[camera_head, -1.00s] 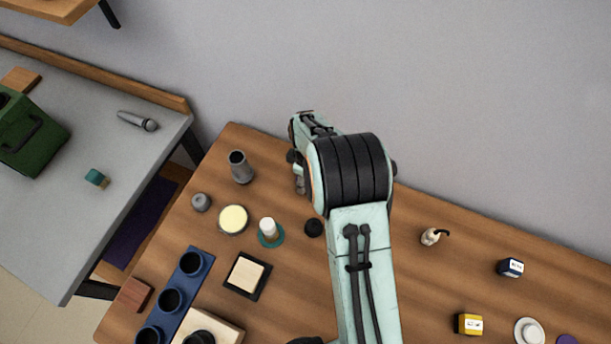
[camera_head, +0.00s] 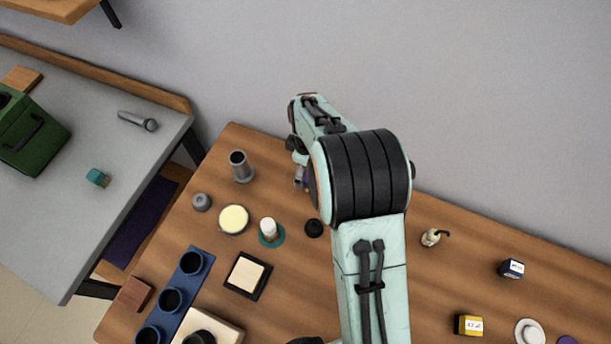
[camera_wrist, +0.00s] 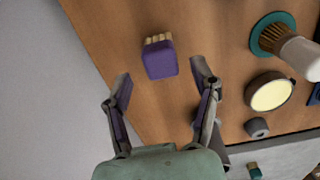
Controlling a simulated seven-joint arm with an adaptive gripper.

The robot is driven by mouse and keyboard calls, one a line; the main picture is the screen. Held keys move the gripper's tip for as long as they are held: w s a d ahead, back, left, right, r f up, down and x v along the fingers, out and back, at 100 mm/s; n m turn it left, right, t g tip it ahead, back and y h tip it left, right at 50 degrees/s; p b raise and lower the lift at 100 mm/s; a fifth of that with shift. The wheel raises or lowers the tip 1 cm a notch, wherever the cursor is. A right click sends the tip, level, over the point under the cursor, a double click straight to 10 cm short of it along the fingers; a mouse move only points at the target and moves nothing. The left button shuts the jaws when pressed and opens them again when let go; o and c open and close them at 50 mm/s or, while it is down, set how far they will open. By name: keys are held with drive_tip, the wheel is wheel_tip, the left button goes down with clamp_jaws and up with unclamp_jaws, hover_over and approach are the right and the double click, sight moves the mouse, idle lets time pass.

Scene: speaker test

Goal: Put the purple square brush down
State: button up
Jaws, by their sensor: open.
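The purple square brush (camera_wrist: 160,60) shows in the wrist view, with its tan bristles at the far end. It appears to rest on the wooden table (camera_wrist: 110,30), just beyond my fingertips and roughly centred between them. My gripper (camera_wrist: 161,84) is open, its two fingers spread apart, with nothing held between them. I see no finger touching the brush. In the head view my arm hides most of the gripper and the brush area near the table's back edge.
A grey cylinder (camera_head: 241,167), a grey knob (camera_head: 202,202), a cream disc (camera_head: 233,219) and a white-handled brush (camera_head: 269,229) on a teal disc stand nearby. A small black round thing (camera_head: 314,228) is close to my arm. The table's back edge and wall are close.

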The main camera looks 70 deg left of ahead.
sight(306, 176)
wheel_tip(306, 176, up, 7)
drive_tip(key=shift+r, duration=0.15)
drive_tip(key=w+d+r+m, duration=0.4)
drive_tip(key=w+d, duration=0.1)
drive_tip(key=d, duration=0.3)
drive_tip(key=w+d+r+m, duration=0.4)
drive_tip(key=d+m, duration=0.1)
drive_tip(key=d, duration=0.4)
drive_tip(key=w+d+r+m, duration=0.4)
drive_tip(key=w+d, duration=0.1)
drive_tip(key=d, duration=0.3)
drive_tip(key=s+d+m, duration=0.5)
drive_tip(key=d+m, duration=0.1)
drive_tip(key=d, duration=0.2)
drive_tip(key=s+d+m, duration=0.5)
drive_tip(key=d+m, duration=0.1)
drive_tip(key=d, duration=0.3)
drive_tip(key=shift+s+d+m+y, duration=0.15)
drive_tip(key=shift+s+m+y, duration=0.15)
drive_tip(key=shift+m+y, duration=0.1)
